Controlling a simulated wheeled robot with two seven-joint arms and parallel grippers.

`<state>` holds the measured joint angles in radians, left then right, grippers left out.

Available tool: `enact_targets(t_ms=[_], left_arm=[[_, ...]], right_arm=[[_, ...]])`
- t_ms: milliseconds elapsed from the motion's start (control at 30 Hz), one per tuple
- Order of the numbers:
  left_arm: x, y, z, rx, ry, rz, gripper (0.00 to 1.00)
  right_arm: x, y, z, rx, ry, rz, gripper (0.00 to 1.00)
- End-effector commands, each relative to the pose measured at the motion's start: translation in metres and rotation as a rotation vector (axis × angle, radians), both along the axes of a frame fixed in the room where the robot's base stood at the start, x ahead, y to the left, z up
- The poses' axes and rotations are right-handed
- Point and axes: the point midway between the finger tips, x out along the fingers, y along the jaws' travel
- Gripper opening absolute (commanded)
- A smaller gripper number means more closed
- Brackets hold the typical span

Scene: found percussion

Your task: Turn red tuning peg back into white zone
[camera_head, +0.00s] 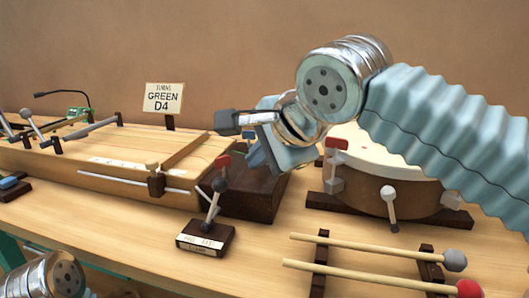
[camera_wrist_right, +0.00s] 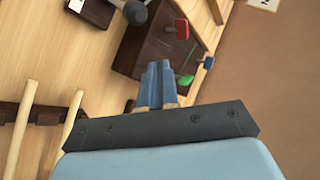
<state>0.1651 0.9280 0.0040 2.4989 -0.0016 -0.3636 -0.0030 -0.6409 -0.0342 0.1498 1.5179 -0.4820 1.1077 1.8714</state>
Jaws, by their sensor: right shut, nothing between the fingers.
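The red tuning peg (camera_head: 223,161) stands at the left end of a dark wooden block (camera_head: 262,188), partly behind a small upright mallet. In the right wrist view the red peg (camera_wrist_right: 182,28) sticks out from the dark block (camera_wrist_right: 132,55), with a green peg (camera_wrist_right: 186,81) and a blue peg (camera_wrist_right: 207,62) near it. My right gripper (camera_head: 258,157) hangs over the block, right of the red peg. Its blue fingers (camera_wrist_right: 155,72) are shut and empty, closer to the green peg than to the red one. I cannot make out the white zone. My left gripper is out of view.
A sign (camera_head: 163,98) reads "GREEN D4". A small mallet stand (camera_head: 205,238) stands in front of the block. A drum (camera_head: 375,180) and two long mallets (camera_head: 375,249) lie to the right. A wooden stringed instrument (camera_head: 120,160) fills the left. The front table strip is partly clear.

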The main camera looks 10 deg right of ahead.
Motion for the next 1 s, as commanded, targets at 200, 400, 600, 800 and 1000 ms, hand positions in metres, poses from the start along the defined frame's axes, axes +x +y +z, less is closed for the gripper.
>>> enact_targets(t_ms=[200, 400, 600, 800, 1000], left_arm=[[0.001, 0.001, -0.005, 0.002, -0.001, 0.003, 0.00], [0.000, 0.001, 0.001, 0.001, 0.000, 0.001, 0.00], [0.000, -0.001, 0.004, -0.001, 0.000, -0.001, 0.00], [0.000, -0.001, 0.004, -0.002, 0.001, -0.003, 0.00], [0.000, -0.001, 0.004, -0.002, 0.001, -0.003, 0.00]], right_arm=[[0.032, 0.016, -0.035, -0.004, 0.004, -0.001, 0.00], [0.060, 0.029, -0.044, -0.004, 0.001, 0.000, 0.00], [0.077, 0.037, -0.044, -0.002, 0.000, -0.001, 0.00], [0.080, 0.038, -0.045, -0.002, 0.000, -0.001, 0.00], [0.079, 0.038, -0.045, -0.002, 0.000, -0.001, 0.00]])
